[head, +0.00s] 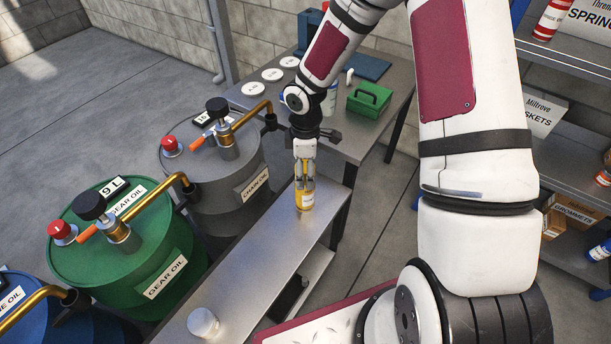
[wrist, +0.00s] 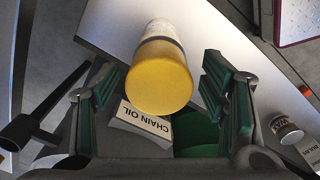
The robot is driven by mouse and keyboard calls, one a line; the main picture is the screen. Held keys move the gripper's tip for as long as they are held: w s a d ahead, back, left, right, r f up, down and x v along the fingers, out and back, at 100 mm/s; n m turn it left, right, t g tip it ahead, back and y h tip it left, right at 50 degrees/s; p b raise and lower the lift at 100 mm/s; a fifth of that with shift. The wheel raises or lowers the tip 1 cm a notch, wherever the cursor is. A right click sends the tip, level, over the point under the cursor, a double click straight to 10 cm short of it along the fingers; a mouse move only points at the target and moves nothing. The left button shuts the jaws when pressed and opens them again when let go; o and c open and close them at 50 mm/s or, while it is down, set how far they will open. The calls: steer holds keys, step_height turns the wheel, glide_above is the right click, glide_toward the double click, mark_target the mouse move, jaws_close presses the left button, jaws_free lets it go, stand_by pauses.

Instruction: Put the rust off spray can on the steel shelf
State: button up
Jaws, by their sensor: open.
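A yellow can (head: 306,201) with a pale label band stands on the narrow metal bench (head: 262,235); its print is too small to read, so I cannot confirm it is the rust off spray can. My gripper (head: 305,174) points down at the can's upper part. In the wrist view the can's yellow end (wrist: 162,80) lies between my open fingers (wrist: 165,100), with a gap on both sides. The grey steel shelf (head: 560,52) with blue posts stands at the right and carries red-and-white cans and boxes.
A green drum (head: 120,265) and a grey drum (head: 195,165) with brass pump pipes stand left of the bench. A white-lidded container (head: 203,323) is at the bench's near end. A table (head: 250,97) with a green box (head: 369,99) is behind.

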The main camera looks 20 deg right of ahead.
step_height(320, 180, up, 8)
steer(key=shift+f+p, duration=0.1)
steer(key=shift+p, duration=0.75)
steer(key=s+d+r+m+h, duration=0.15)
steer(key=s+r+m, duration=0.25)
steer(key=s+r, duration=0.45)
steer(key=s+d+r+m+h, duration=0.1)
steer(key=s+d+r+m, duration=0.3)
steer(key=r, duration=0.7)
steer(key=s+a+r+m+y, duration=0.1)
steer(key=s+a+r+m, duration=0.1)
steer(key=s, duration=0.8)
steer(key=s+a+r+m+t+y, duration=0.1)
steer(key=s+a+r+m, duration=0.2)
steer(key=s, duration=0.6)
steer(key=shift+s+a+r+m+t+y, duration=0.3)
steer(key=shift+s+r+m+y, duration=0.1)
steer(key=shift+r+m, duration=0.15)
step_height(320, 180, up, 14)
steer(key=t+p, duration=0.2)
steer(key=p, duration=1)
steer(key=shift+d+t, duration=0.25)
steer(key=shift+t, duration=0.05)
